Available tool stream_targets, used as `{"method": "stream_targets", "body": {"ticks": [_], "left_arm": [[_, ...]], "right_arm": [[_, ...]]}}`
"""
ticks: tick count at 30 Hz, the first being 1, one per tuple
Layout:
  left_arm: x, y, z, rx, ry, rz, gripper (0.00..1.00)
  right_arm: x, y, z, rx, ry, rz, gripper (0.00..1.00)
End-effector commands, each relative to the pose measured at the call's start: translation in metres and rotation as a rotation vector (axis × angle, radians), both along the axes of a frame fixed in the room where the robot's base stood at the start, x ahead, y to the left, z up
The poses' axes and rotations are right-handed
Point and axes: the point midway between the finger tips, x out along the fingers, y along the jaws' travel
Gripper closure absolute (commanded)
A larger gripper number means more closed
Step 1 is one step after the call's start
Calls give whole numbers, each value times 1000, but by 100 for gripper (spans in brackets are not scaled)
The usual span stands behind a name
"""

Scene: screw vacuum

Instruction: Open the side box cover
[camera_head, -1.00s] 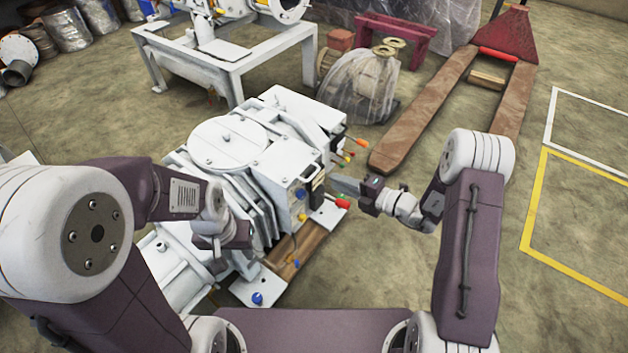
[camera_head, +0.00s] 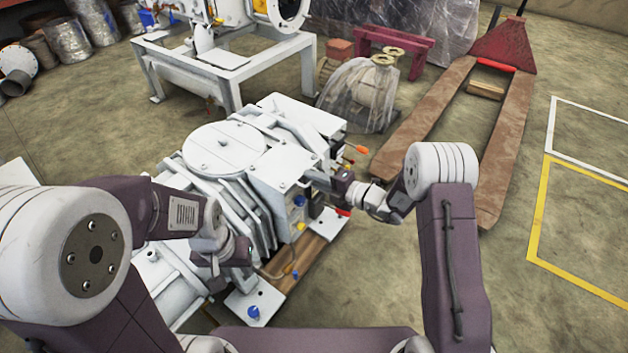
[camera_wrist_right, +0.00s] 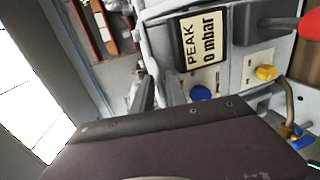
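The white side box (camera_head: 283,167) sits on the right side of the white vacuum pump (camera_head: 222,150); its flat top looks closed. My right gripper (camera_head: 325,195) is close against the box's right face, its fingertips partly hidden. In the right wrist view the two grey fingers of that gripper (camera_wrist_right: 158,88) reach toward the box edge, left of a display (camera_wrist_right: 202,45) reading "PEAK 0 mbar". Whether they touch or grip anything I cannot tell. My left gripper (camera_head: 232,262) hangs beside the pump's near side, its fingers unclear.
A red knob (camera_wrist_right: 310,26), a yellow knob (camera_wrist_right: 265,73) and a blue knob (camera_wrist_right: 201,93) sit around the display. A brown pallet truck (camera_head: 425,105) stands behind right, by a wrapped pump (camera_head: 362,95). The floor at right (camera_head: 540,280) is clear.

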Motion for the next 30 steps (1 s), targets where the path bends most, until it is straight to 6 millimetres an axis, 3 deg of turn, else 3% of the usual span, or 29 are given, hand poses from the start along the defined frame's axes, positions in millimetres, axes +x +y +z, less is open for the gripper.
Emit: {"method": "stream_targets", "body": {"ticks": [1, 2, 30], "left_arm": [[0, 0, 0, 0, 0, 0, 64], [0, 0, 0, 0, 0, 0, 64], [0, 0, 0, 0, 0, 0, 64]], "right_arm": [[0, 0, 0, 0, 0, 0, 93], [0, 0, 0, 0, 0, 0, 100], [-1, 0, -1, -1, 1, 1, 100]]}}
